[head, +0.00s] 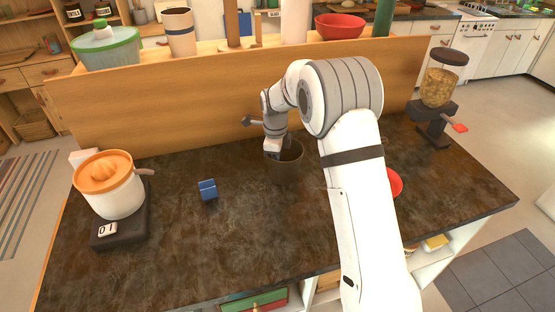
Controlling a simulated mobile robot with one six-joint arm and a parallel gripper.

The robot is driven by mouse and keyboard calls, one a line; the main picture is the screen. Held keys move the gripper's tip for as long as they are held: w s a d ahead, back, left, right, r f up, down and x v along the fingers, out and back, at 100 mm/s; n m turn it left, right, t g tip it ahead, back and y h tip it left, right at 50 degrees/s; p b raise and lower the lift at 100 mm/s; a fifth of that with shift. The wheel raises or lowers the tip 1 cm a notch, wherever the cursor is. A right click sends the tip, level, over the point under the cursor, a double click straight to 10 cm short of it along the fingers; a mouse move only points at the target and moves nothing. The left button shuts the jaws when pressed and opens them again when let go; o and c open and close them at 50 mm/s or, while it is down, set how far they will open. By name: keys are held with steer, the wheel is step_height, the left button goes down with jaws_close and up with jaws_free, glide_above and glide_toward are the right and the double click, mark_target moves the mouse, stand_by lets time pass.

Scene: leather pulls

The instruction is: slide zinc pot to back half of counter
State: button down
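The zinc pot (285,173) is a dark grey, open-topped cylinder standing upright on the dark mottled counter (230,240). It stands nearer the wooden back panel than the front edge, with a small strip of counter behind it. My gripper (282,152) reaches down at the pot's left rim from above, its dark fingers overlapping the pot's mouth. The fingers are small and dark against the pot, so I cannot tell whether they are open, shut or touching it. My white arm passes just right of the pot and hides the counter there.
A blue block (208,190) lies left of the pot. A juicer on a scale (113,195) stands far left. A red bowl (395,184) is partly behind my arm; a dispenser (440,90) stands back right. The wooden panel (200,110) bounds the counter's back. Front-left counter is mostly clear.

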mark_target(288, 159)
steer(key=d, duration=0.2)
steer(key=d+b, duration=0.1)
steer(key=d, duration=0.1)
steer(key=shift+s+r, duration=0.3)
step_height(288, 159, up, 9)
steer(key=b, duration=0.1)
steer(key=s+d+r+n+t, duration=0.1)
steer(key=s+d+r+n, duration=0.3)
steer(key=s, duration=0.3)
steer(key=s+d+r+n, duration=0.4)
steer(key=s+d+n, duration=0.1)
steer(key=s, duration=0.2)
steer(key=s+d+f+n+t, duration=0.1)
steer(key=s+d+n, duration=0.2)
steer(key=s, duration=0.6)
steer(key=s+d+f+n+t, duration=0.1)
steer(key=s+d+f+n, duration=0.1)
steer(key=s+n, duration=0.5)
steer(key=s, duration=0.3)
steer(key=shift+d+n, duration=0.4)
